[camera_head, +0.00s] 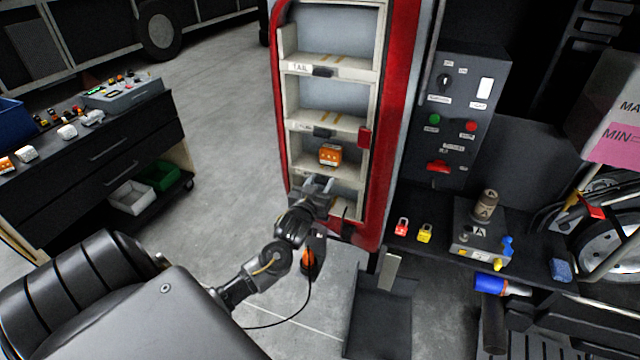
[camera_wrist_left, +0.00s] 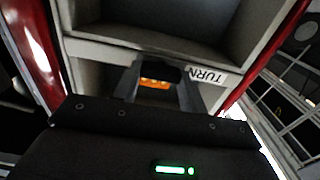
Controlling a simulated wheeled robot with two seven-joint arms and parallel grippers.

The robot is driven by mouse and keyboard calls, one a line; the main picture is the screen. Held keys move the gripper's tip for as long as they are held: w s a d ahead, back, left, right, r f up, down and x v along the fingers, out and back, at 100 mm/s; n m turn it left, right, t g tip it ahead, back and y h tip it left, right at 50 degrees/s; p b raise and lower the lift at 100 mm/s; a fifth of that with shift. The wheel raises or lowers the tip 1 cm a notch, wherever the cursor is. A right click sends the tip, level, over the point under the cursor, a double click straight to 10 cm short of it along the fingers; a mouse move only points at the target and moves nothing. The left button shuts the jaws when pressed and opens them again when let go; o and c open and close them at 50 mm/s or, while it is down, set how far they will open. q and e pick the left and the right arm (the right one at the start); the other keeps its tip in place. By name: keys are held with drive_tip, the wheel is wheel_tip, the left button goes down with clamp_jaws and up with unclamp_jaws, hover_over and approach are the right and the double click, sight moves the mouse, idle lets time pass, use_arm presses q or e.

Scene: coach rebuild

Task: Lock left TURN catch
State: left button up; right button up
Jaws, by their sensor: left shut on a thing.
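The tall red-edged lamp cabinet (camera_head: 388,110) holds a column of cream bays. The left TURN catch (camera_wrist_left: 172,73) is a small black piece beside the white TURN label (camera_wrist_left: 207,76) on a bay lip. My left gripper (camera_head: 318,184) is at the front of the lower bays, and its fingers (camera_wrist_left: 157,88) are shut on the black catch. In the head view the gripper hides the catch and label. An orange block (camera_head: 330,155) sits in the bay just above the gripper; orange also shows between the fingers in the wrist view (camera_wrist_left: 155,84). My right gripper is out of view.
Upper bays carry a TAIL label (camera_head: 300,67) and black catches (camera_head: 323,72). A control panel (camera_head: 458,115) and a shelf with red (camera_head: 401,227) and yellow (camera_head: 425,233) padlocks are at right. A dark drawer cart (camera_head: 105,150) stands at left, with clear floor between.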

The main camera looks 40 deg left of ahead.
use_arm(q)
drive_tip(key=shift+n, duration=0.4)
drive_tip(key=n, duration=0.4)
drive_tip(key=shift+p, duration=0.4)
drive_tip(key=n, duration=0.4)
drive_tip(key=shift+a+p, duration=0.15)
drive_tip(key=shift+p, duration=0.25)
drive_tip(key=n+p, duration=0.1)
drive_tip(key=n, duration=0.4)
drive_tip(key=shift+f+n+p, duration=0.15)
drive_tip(key=shift+n+p, duration=0.5)
drive_tip(key=shift+n, duration=1.35)
drive_tip(key=o, duration=1)
drive_tip(key=shift+f, duration=0.1)
